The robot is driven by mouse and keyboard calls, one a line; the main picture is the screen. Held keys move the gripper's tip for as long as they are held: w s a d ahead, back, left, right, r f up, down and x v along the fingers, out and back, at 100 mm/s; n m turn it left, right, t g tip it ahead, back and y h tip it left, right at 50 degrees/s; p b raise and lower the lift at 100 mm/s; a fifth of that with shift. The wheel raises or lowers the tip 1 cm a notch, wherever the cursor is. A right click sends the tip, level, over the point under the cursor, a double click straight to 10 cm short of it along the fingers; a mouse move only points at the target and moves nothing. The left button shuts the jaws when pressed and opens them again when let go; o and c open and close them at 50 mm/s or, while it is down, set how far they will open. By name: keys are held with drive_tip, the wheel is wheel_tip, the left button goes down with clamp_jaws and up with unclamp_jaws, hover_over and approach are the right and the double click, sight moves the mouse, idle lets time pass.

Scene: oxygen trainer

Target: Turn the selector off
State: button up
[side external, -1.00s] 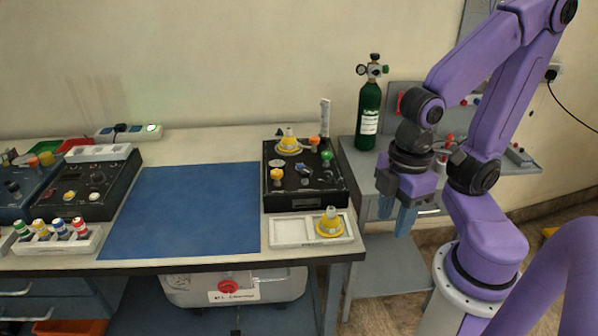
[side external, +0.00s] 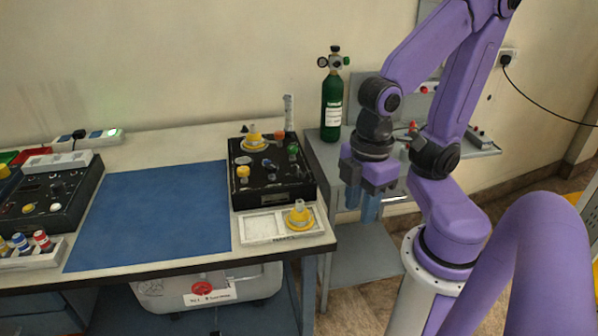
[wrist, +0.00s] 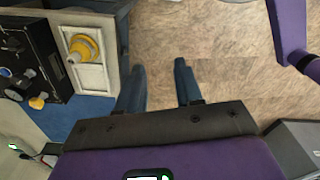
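The black trainer panel (side external: 240,198) stands at the right end of the table, with several knobs on top. They include a yellow one (side external: 243,172), a green one (side external: 293,148) and a small dark one near the middle. I cannot tell which is the selector or how it is set. In the wrist view the panel (wrist: 50,72) is at the upper left, partly cut off. My gripper (side external: 361,202) hangs to the right of the panel, past the table edge, touching nothing. In the wrist view its fingers (wrist: 159,70) are apart with only floor between them.
A white tray (side external: 262,228) with a yellow cone-shaped part (side external: 299,216) lies in front of the panel. A blue mat (side external: 150,215) left of the panel is bare.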

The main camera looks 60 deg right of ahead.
drive_tip(key=w+r+m, duration=0.2)
drive_tip(key=w+m, duration=0.4)
drive_tip(key=w, duration=0.2)
wheel_tip(320, 180, up, 4)
drive_tip(key=m, duration=1.6)
hover_over(299, 169)
wheel_tip(299, 169, down, 17)
drive_tip(key=shift+s+a+f, duration=0.1)
clamp_jaws()
